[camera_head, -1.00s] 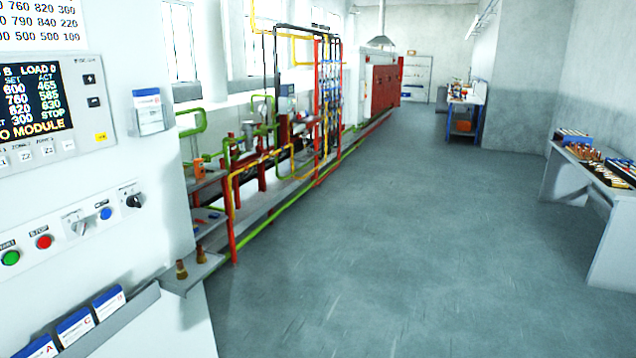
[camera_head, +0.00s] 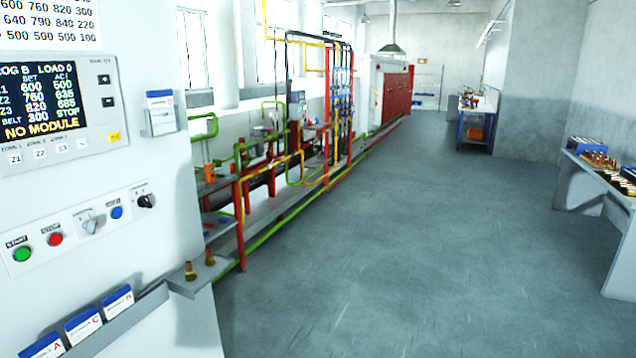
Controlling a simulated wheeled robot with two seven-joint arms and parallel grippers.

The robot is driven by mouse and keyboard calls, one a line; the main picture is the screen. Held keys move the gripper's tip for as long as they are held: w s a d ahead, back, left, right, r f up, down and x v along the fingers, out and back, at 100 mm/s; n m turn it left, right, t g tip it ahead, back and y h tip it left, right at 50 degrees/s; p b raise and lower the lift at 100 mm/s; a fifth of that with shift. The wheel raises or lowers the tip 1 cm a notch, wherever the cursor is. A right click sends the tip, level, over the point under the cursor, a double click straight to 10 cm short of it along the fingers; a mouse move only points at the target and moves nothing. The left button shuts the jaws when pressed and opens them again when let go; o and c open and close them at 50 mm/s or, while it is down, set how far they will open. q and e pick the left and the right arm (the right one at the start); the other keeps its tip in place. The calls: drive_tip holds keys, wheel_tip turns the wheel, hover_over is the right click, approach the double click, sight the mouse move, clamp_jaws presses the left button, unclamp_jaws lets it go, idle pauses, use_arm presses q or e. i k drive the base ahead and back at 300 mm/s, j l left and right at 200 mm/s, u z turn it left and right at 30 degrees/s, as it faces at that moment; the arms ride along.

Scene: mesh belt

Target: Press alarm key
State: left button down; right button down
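The control panel (camera_head: 70,85) is on the white cabinet at the left. Its dark display (camera_head: 40,103) reads "LOAD 0" at the top and "NO MODULE" in yellow at the bottom. A small yellow key (camera_head: 115,137) sits at the panel's lower right. I cannot read its label, so I cannot tell for sure that it is the alarm key. Two dark keys (camera_head: 108,102) sit above it. Grey zone keys (camera_head: 40,153) run along the panel's bottom. Neither gripper is in view.
Below are a green start button (camera_head: 22,254), a red stop button (camera_head: 55,239), a blue button (camera_head: 117,213) and two rotary switches. A card rack (camera_head: 110,325) and a small shelf (camera_head: 195,275) jut out. The floor (camera_head: 400,240) to the right is clear, up to a table (camera_head: 600,180).

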sight(113, 136)
drive_tip(key=i+j+u, duration=0.1)
drive_tip(key=u, duration=1.15)
